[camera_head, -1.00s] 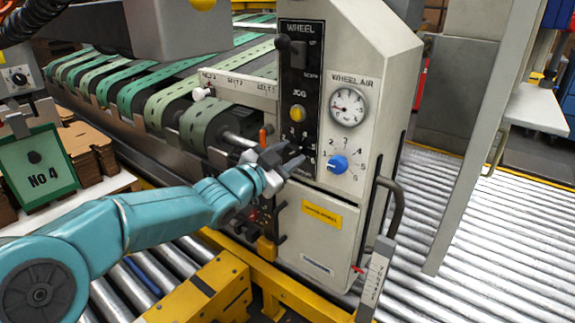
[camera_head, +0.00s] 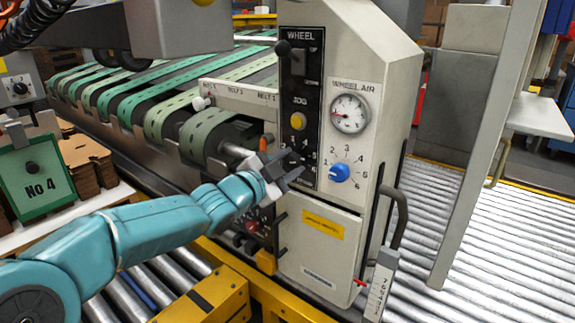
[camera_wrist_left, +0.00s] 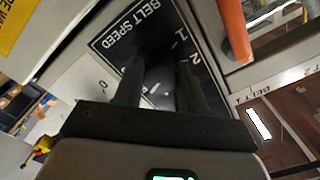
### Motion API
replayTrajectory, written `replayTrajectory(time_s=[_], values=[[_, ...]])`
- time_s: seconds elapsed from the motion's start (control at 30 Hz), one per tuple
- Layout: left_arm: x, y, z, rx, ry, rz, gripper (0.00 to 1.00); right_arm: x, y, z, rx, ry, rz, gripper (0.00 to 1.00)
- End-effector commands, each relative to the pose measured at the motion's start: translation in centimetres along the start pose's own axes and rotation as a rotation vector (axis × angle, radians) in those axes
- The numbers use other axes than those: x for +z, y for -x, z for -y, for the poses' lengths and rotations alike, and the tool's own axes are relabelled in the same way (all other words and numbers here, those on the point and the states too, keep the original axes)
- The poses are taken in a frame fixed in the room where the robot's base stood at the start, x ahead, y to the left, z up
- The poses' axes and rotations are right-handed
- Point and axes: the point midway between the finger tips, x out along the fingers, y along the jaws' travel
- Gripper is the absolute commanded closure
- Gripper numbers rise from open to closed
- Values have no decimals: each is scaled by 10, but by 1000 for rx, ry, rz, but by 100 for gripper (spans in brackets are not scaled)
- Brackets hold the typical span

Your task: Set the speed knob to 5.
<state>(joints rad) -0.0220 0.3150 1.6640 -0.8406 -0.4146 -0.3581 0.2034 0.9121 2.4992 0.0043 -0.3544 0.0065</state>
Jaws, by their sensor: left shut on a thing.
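The belt speed knob (camera_wrist_left: 160,78) is dark and sits between my left gripper's two fingers in the left wrist view. My right gripper is not in view.
A blue wheel air knob (camera_head: 340,172) and a round gauge (camera_head: 349,113) are right of the panel. A yellow button (camera_head: 298,121) and a black lever (camera_head: 284,48) are above my gripper. An orange handle (camera_wrist_left: 234,30) stands close by in the wrist view.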

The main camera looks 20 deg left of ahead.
Motion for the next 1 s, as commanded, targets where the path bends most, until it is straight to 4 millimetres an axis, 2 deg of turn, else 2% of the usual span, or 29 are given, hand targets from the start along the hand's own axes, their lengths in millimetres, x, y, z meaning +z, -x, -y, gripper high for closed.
replayTrajectory(time_s=[0.07, 0.1, 0.17, 0.47, 0.57, 0.67, 1.0], values=[[1, 0, -1, 2, 1, 3, 90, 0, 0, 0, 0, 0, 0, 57], [1, 0, -1, 2, 1, 3, 53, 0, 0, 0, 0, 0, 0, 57], [1, 0, -1, 2, 1, 2, 34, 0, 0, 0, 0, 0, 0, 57], [0, 1, 0, 0, 2, 1, 34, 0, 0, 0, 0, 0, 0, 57], [0, 9, 1, 0, 2, 2, 34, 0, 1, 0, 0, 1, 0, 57], [0, 26, 2, -1, 3, 2, 34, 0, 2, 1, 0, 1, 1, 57], [-1, 116, 2, -2, 2, 4, 34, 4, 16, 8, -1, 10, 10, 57]])
